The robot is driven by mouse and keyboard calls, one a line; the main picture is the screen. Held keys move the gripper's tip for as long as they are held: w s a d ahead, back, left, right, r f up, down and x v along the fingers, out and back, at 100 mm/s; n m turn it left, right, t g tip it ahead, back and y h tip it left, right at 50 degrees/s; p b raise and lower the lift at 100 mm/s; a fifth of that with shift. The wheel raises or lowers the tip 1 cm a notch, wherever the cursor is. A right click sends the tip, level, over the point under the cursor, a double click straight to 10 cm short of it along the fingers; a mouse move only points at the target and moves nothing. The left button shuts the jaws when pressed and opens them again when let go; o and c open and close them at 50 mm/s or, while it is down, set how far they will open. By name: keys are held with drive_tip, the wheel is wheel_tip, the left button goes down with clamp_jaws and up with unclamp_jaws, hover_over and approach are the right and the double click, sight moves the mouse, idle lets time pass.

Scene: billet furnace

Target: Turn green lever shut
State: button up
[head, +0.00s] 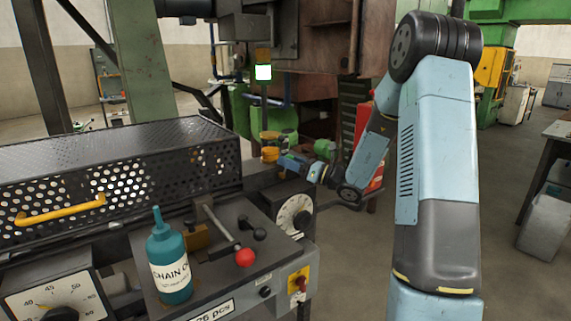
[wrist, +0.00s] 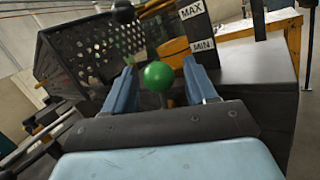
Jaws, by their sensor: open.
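The green lever shows in the wrist view as a round green ball knob (wrist: 159,76) on a short stem. My gripper (wrist: 160,66) is open, with one blue finger on each side of the knob. A gap shows between the knob and each finger, so it is not gripped. In the head view my gripper (head: 290,162) is at the far right end of the machine, just past the perforated cover. I cannot make out the green knob there. The lower stem and its pivot are hidden behind my gripper's body in the wrist view.
A black perforated cover (head: 110,165) with a yellow handle (head: 60,210) lies left. A teal oil bottle (head: 168,262), a red-knobbed lever (head: 244,257) and a round dial (head: 295,214) are nearby. A MAX/MIN gauge plate (wrist: 196,28) stands beyond the knob. Open floor lies right.

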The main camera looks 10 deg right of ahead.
drive_tip(key=shift+s+d, duration=0.1)
drive_tip(key=shift+d, duration=0.15)
drive_tip(key=v, duration=1.3)
drive_tip(key=shift+s+d+f, duration=0.1)
drive_tip(key=shift+c, duration=0.4)
